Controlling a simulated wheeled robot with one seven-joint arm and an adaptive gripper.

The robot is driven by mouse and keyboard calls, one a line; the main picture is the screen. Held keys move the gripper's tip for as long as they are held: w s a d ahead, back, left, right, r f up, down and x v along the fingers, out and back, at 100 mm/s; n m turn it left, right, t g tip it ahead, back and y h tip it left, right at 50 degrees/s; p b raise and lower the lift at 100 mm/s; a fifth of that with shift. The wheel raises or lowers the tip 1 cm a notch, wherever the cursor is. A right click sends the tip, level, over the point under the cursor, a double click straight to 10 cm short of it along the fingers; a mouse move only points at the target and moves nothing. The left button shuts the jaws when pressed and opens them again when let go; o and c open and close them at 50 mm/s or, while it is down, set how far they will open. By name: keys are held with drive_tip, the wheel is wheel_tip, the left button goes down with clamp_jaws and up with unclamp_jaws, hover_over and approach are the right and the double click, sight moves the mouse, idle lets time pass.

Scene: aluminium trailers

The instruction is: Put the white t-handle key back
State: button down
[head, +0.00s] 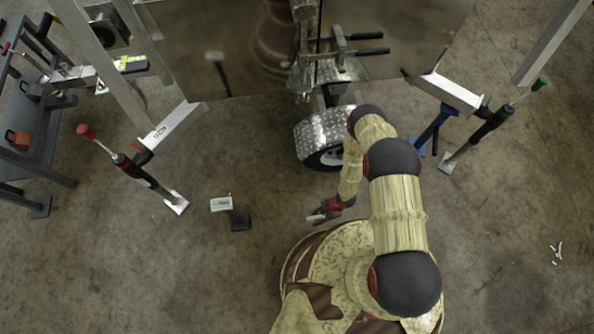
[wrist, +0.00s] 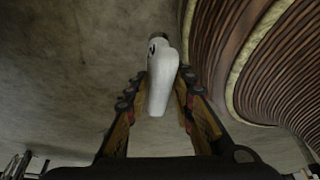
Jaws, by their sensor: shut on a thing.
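My gripper (head: 326,210) is low in front of my base in the head view. In the wrist view, my gripper (wrist: 161,78) has its two fingers closed on the sides of a white rounded piece, which I take to be the white t-handle key (wrist: 162,88). It has a dark mark and a dark upper end. In the head view only a small pale end of the key (head: 315,218) shows to the left of my gripper. The rest of it is hidden by the fingers or too small to make out. I cannot pick out its storage place.
A small white box (head: 221,204) and a black block (head: 240,220) are on the floor to the left. A trailer wheel (head: 326,157) is ahead. The lower-left floor is clear.

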drive_tip(key=shift+s+d+f, duration=0.1)
drive_tip(key=shift+s+f, duration=0.1)
drive_tip(key=shift+f, duration=0.1)
drive_tip(key=shift+w+a+f, duration=0.2)
drive_tip(key=shift+f, duration=0.1)
drive_tip(key=w+a+f+b, duration=0.8)
drive_tip(key=a+f+b, duration=0.1)
drive_tip(key=f, duration=0.3)
drive_tip(key=shift+w+a+f, duration=0.15)
drive_tip(key=shift+a+f, duration=0.1)
drive_tip(key=shift+a, duration=0.45)
drive_tip(key=c, duration=1.5)
unclamp_jaws()
drive_tip(key=shift+c, duration=0.2)
